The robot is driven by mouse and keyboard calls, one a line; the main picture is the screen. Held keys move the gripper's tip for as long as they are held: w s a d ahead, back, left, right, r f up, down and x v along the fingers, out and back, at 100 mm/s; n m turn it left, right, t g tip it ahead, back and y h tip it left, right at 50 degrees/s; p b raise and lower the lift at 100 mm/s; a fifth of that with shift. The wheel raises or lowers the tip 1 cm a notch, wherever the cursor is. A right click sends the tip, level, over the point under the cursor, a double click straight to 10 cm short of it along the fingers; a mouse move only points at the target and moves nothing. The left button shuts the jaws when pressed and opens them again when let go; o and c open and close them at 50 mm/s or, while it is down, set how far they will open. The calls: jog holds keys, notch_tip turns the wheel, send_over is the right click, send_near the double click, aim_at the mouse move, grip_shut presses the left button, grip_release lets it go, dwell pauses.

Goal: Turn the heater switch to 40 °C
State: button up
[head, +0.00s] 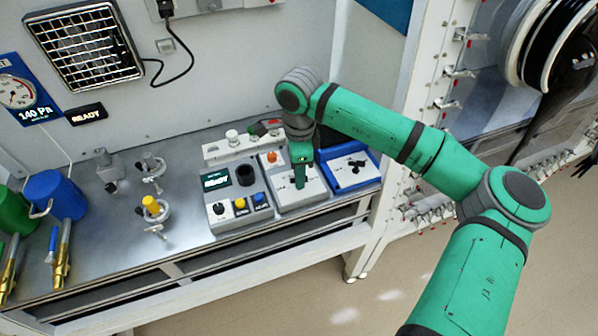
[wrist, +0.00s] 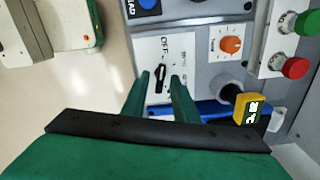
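The heater switch appears to be the black elongated knob (wrist: 160,78) on a light panel (wrist: 184,48) in the wrist view. The word OFF is printed by its upper end, and smaller marks beside it are too small to read. The knob lies roughly upright in the picture, its upper end towards OFF. My gripper (wrist: 162,88) has its two green fingers apart, one each side of the knob's lower part; I cannot tell whether they touch it. In the head view my gripper (head: 299,184) points down over the panel (head: 312,190) and hides the knob.

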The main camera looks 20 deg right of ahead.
grip_shut()
jog(key=shift+m, duration=0.3)
jog(key=shift+w+r+m, duration=0.1)
jog(key=shift+m, duration=2.8)
jog(key=shift+o, duration=0.9)
grip_release()
jog(key=shift+w, duration=0.1)
